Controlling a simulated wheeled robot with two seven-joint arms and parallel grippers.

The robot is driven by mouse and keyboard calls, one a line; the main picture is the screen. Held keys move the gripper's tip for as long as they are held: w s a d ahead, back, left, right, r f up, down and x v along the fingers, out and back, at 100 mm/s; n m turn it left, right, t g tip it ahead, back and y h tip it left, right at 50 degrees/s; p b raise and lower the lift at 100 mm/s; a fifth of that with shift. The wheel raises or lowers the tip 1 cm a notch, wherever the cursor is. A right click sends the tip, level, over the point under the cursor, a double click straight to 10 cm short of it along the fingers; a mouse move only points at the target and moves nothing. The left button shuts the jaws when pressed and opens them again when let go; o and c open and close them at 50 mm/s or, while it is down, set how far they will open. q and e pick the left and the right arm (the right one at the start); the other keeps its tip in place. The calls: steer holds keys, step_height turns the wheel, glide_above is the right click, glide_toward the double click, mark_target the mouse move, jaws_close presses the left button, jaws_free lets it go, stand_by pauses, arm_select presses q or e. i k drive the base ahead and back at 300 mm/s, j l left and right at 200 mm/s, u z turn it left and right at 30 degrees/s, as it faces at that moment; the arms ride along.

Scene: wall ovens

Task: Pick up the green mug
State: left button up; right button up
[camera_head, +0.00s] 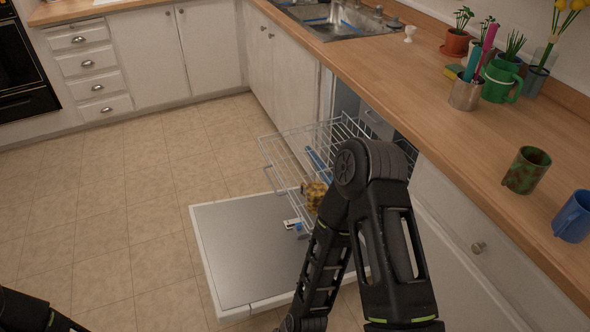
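A bright green mug (501,82) with a handle stands upright on the wooden counter, behind a metal cup of colourful utensils. A second cup, mottled green and brown (526,170), stands nearer on the same counter, to the left of a blue mug (573,216). My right arm bends over the open dishwasher in the middle, and its lower end runs down to the bottom edge. A bit of my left arm shows at the bottom left. Neither gripper's fingers show, and no mug is seen held.
The dishwasher door (255,250) is down, with a wire rack (285,160) pulled out and a yellowish jar-like item (315,193) in it. The metal utensil cup (465,94) and potted plants (456,42) crowd the green mug. The counter's middle (450,135) is clear, as is the floor at left.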

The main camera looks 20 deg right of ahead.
mark_target(530, 163)
steer(key=z, duration=2.3)
